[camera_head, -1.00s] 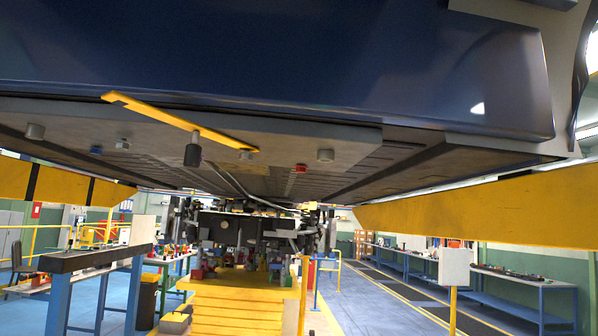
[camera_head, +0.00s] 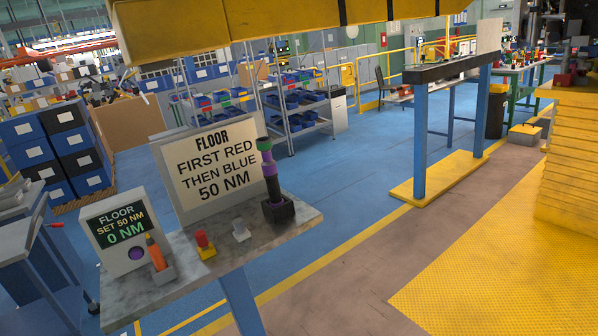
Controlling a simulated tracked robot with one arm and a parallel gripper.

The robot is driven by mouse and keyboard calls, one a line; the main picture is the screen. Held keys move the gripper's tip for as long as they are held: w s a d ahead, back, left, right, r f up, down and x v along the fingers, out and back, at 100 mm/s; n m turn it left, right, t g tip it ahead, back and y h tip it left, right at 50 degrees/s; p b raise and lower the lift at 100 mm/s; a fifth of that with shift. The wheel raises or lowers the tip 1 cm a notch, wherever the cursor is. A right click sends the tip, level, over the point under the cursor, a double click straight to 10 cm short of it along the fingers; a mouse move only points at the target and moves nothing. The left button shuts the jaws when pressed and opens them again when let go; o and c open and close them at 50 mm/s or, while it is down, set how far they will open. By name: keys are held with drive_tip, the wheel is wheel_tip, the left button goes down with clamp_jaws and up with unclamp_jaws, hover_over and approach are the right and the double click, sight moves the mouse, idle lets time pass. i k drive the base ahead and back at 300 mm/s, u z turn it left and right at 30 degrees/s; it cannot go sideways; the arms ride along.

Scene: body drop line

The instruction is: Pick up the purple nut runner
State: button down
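The purple nut runner (camera_head: 272,186) stands upright in a black holder (camera_head: 285,211) at the right part of a small grey stand (camera_head: 216,270). It has a dark body, purple bands and a green part near its top. My gripper is not in view, and nothing of it shows near the tool.
Behind the tool a sign (camera_head: 218,168) reads "FLOOR FIRST RED THEN BLUE 50 NM". A display (camera_head: 120,232) reads 0 NM. An orange-handled item (camera_head: 156,252) and a red button (camera_head: 203,243) share the stand. A yellow beam (camera_head: 230,25) hangs overhead.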

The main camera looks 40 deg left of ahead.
sight(263, 144)
drive_tip(key=i, duration=1.05)
drive_tip(key=u, duration=0.45)
drive_tip(key=i, duration=0.75)
drive_tip(key=u, duration=0.4)
